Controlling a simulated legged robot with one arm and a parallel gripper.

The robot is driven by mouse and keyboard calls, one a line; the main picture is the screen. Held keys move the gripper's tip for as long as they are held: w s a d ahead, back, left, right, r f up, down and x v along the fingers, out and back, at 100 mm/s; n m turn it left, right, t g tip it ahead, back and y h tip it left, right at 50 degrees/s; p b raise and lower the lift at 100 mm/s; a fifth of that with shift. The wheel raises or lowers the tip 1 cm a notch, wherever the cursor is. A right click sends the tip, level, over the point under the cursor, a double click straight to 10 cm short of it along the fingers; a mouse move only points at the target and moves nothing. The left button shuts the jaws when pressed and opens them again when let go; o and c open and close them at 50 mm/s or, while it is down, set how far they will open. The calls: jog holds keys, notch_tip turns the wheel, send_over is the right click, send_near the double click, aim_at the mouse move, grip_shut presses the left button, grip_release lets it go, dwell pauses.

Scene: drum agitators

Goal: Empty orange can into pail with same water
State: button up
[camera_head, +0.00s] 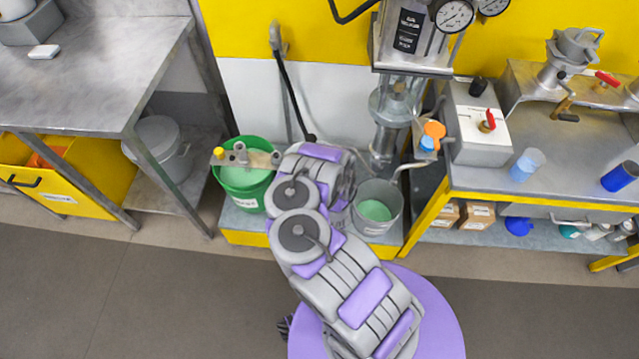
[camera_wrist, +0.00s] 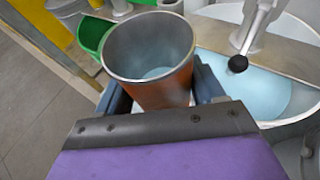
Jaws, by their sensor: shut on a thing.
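My gripper (camera_wrist: 163,92) is shut on the orange can (camera_wrist: 152,92) in the wrist view, with a jaw on each side. The can's open mouth faces up toward the camera, and pale blue liquid shows inside. Beside it on the right is a wide metal vessel (camera_wrist: 303,38) holding light blue liquid. A green pail (camera_wrist: 90,32) is beyond the can at left. In the head view, the green pail (camera_head: 228,188) and a grey pail (camera_head: 385,230) both hold green-looking liquid. The grey pail is right of my arm. My arm hides the gripper and held can there.
A steel table (camera_head: 110,60) stands at left above a yellow drawer (camera_head: 80,195) and a lidded grey bucket (camera_head: 160,150). At right, a steel bench (camera_head: 500,180) carries a clear blue cup (camera_head: 527,165) and a blue cup (camera_head: 620,177). A gauged machine (camera_head: 415,45) stands behind.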

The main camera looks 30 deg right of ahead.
jog(key=shift+r, duration=0.1)
jog(key=shift+d+r+m+y, duration=0.3)
jog(key=shift+d+m+y, duration=0.1)
jog(key=shift+d+m, duration=0.35)
jog(key=shift+d+f+m+y, duration=0.25)
jog(key=shift+f+m+y, duration=0.2)
jog(key=shift+m, duration=0.2)
jog(key=d+r+m+y, duration=0.2)
jog(key=m, duration=0.1)
jog(key=shift+d+r+m+t+y, duration=0.25)
jog(key=shift+r+m+t+y, duration=0.05)
jog(key=shift+r+y, duration=0.05)
jog(key=shift+a+r, duration=0.2)
jog(key=shift+a, duration=0.25)
